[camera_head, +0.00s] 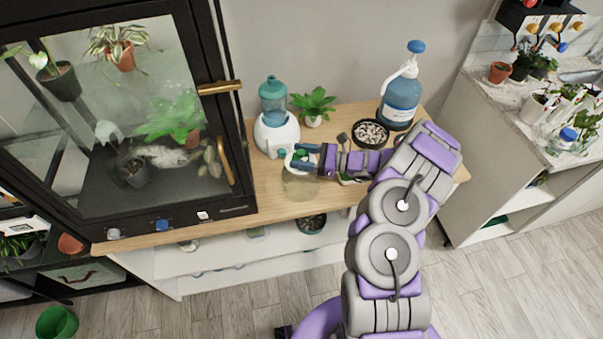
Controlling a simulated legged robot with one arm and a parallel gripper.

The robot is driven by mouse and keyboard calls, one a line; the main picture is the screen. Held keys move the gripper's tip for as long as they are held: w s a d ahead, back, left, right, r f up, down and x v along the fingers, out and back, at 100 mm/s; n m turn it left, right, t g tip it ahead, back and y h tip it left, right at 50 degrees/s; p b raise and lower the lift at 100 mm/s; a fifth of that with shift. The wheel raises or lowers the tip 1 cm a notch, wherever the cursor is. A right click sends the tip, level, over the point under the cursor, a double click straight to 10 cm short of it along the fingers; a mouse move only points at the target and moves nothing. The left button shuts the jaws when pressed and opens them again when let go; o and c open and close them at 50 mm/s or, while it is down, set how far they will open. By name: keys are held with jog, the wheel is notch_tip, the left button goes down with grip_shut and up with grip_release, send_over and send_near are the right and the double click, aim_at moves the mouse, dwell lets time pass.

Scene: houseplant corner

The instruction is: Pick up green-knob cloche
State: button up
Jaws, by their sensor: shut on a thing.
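The cloche (298,187) is a clear, see-through dome on the wooden tabletop, in the middle of the head view. Its green knob (299,156) shows at the top, between the fingers. My gripper (296,158) reaches in from the right and is shut on the knob. The dome appears upright. I cannot tell whether its base touches the tabletop or hangs just above it. My arm hides part of the table to the right.
A white humidifier with a teal tank (273,102) stands close behind left. A black glass cabinet (222,190) bounds the left. Bare tabletop (268,196) lies left of the cloche.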

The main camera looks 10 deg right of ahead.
jog(key=shift+a, duration=0.15)
grip_shut()
dwell(0.5)
